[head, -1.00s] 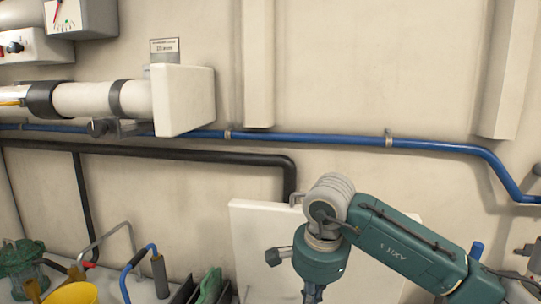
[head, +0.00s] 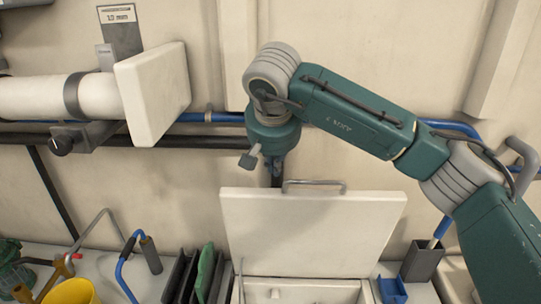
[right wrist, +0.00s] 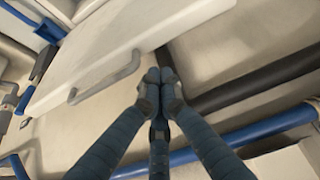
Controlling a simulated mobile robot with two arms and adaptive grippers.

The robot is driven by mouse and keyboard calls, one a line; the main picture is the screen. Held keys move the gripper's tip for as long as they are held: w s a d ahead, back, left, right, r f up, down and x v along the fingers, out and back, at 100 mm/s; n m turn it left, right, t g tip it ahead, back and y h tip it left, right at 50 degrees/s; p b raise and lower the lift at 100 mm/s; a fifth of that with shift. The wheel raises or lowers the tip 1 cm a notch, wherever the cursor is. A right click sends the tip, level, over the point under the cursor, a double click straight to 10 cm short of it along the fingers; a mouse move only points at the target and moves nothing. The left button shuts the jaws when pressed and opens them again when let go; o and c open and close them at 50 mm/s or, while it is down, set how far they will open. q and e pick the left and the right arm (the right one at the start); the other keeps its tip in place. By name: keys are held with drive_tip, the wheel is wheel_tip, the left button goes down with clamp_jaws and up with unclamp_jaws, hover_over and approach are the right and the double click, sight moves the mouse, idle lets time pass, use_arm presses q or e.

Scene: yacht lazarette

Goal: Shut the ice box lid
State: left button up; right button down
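The white ice box lid (head: 310,235) stands open, nearly upright, with a grey bar handle (head: 314,184) on its top edge. The pale ice box (head: 318,291) shows below it, cut off by the frame. My right gripper (head: 276,180) points down at the lid's top edge, just left of the handle; its tips are partly hidden. In the right wrist view, its fingertips (right wrist: 160,85) meet with nothing seen between them. The lid (right wrist: 130,42) and its handle (right wrist: 105,78) lie to their upper left there, apart from the fingers. My left gripper is not in view.
A blue pipe (head: 208,117) and a black pipe (right wrist: 265,80) run along the wall behind the lid. A white cylinder with a square end plate (head: 155,92) juts out at left. Dark slots with a green item (head: 205,272) and a blue-handled tool (head: 124,270) stand left of the box.

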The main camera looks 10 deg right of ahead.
drive_tip(key=p+x, duration=0.1)
drive_tip(key=x, duration=0.5)
drive_tip(key=shift+w+a+f+p, duration=0.1)
drive_tip(key=shift+f+p, duration=0.05)
drive_tip(key=shift+p, duration=0.15)
